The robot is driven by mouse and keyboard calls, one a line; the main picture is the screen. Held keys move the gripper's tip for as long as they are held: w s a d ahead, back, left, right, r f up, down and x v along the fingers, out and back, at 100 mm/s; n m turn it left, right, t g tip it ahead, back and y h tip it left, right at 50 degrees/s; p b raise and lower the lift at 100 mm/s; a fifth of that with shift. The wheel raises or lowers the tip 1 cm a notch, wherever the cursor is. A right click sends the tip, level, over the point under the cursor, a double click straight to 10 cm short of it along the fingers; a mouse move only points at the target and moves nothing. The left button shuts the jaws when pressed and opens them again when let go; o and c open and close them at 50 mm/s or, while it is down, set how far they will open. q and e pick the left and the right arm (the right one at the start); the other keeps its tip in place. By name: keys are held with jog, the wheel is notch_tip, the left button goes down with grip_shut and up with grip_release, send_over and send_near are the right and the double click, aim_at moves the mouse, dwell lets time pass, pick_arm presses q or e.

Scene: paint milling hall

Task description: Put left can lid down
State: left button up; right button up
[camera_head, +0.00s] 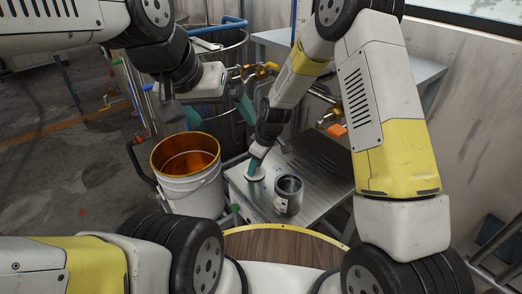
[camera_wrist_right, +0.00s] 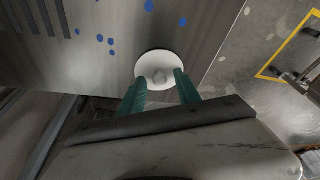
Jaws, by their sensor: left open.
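The white round can lid (camera_head: 256,175) with a small knob lies on the metal table near its left edge. In the right wrist view the lid (camera_wrist_right: 160,66) shows from above. My right gripper (camera_head: 254,168) is just over it, teal fingers (camera_wrist_right: 160,78) apart on either side of the knob, with gaps visible. An open grey metal can (camera_head: 288,196) stands upright on the table, right of the lid. My left gripper (camera_head: 218,113) is open and empty, above and left of the table.
The metal table (camera_head: 318,172) has bare room behind the can. A white bucket (camera_head: 188,192) with an orange inside stands left of it. A round wooden top (camera_head: 285,247) is in front. Pipes with brass valves (camera_head: 262,71) and a blue-railed vessel (camera_head: 228,50) stand behind.

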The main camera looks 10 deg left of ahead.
aim_at(263, 175)
jog(key=s+d+r+m, duration=0.1)
jog(key=d+r, duration=0.2)
jog(key=r, duration=0.4)
jog(key=s+d+r+m+t, duration=0.1)
jog(key=d+r, duration=0.2)
jog(key=r, duration=0.3)
jog(key=s+d+r, duration=0.1)
jog(key=d+r, duration=0.2)
jog(key=r, duration=0.4)
jog(key=s+d+r+m+t, duration=0.2)
jog(key=s+d+r+m, duration=0.3)
jog(key=s+d, duration=0.3)
jog(key=s+d+r+m+t, duration=0.2)
jog(key=s+d+r+m, duration=0.4)
jog(key=s, duration=0.5)
jog(key=shift+d+r+h, duration=0.4)
jog(key=shift+d+r, duration=0.55)
jog(key=shift+d, duration=0.05)
